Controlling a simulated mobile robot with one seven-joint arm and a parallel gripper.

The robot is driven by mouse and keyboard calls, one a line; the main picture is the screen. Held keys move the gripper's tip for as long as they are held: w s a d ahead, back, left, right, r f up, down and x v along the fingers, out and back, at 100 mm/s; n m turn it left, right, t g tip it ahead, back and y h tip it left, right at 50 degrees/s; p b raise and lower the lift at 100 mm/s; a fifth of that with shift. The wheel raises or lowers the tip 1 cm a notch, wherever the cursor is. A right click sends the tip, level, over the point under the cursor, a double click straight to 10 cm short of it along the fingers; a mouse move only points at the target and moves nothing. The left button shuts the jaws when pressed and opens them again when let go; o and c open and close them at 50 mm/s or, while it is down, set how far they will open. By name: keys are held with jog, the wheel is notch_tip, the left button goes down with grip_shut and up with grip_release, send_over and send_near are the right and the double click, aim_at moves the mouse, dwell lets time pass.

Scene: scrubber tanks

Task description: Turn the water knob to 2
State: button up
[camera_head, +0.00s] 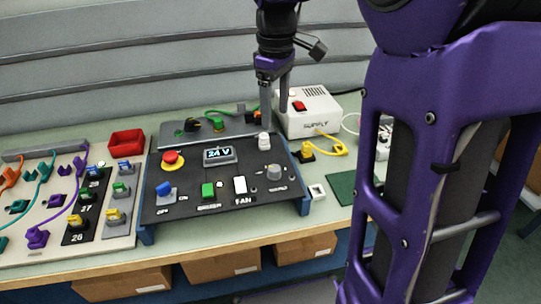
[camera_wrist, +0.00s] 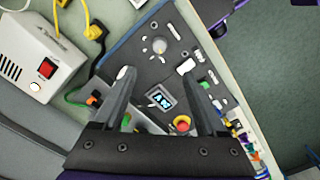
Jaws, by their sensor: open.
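A dark control panel (camera_head: 222,200) in a blue frame sits on the bench. A round grey knob (camera_head: 274,172) is at its right side; its label is too small to read, so I cannot tell if it is the water knob or its setting. The knob also shows near the top centre of the wrist view (camera_wrist: 159,45). My gripper (camera_head: 275,115) is open and empty, pointing down above the panel's back right. In the wrist view its fingers (camera_wrist: 160,76) straddle the display, and the knob lies beyond the tips, apart from them.
A white supply box (camera_head: 310,112) with a yellow cable (camera_head: 332,147) stands at the back right. A red bin (camera_head: 127,142) and cable board are left.

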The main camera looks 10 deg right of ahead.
aim_at(274, 167)
notch_tip(274, 167, down, 16)
jog(key=shift+f+b, duration=0.2)
jog(key=shift+b, duration=0.9)
jog(key=shift+c, duration=0.2)
grip_shut()
